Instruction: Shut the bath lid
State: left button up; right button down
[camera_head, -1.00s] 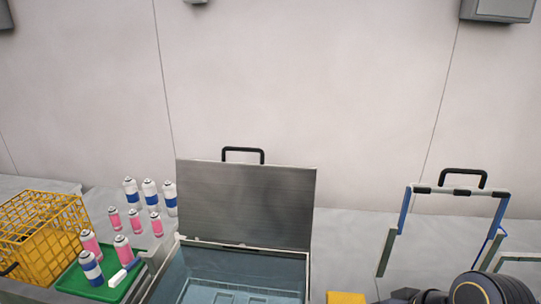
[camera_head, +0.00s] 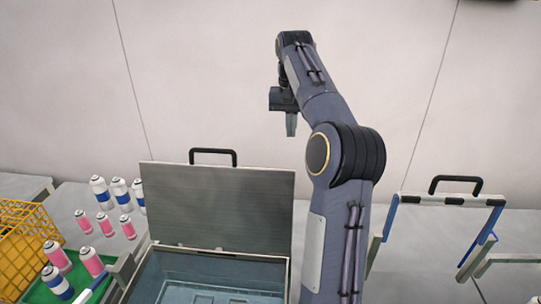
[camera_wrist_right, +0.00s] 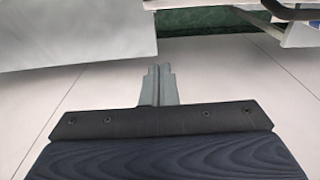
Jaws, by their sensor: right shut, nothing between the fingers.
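The bath (camera_head: 205,282) is a grey metal box with a pale blue inside, at the lower middle of the head view. Its lid (camera_head: 218,208) stands open, upright at the back edge, with a black handle (camera_head: 213,153) on top. My right gripper (camera_head: 291,126) is raised above and to the right of the handle, pointing down, apart from the lid. Its fingers (camera_wrist_right: 158,85) are together and empty in the right wrist view. My right arm covers the area just right of the lid. My left gripper is not in view.
Several blue-white and pink cans (camera_head: 100,192) stand left of the bath. A green tray (camera_head: 83,268) with cans and a yellow basket (camera_head: 22,238) are farther left. A clear guard frame with a black handle (camera_head: 455,181) stands on the right. The wall is behind.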

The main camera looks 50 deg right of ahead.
notch_tip(320, 180, down, 9)
jog(key=s+a, duration=0.2)
jog(key=shift+a+r, duration=0.2)
jog(key=shift+a, duration=0.05)
jog(key=shift+s, duration=0.1)
dwell(0.4)
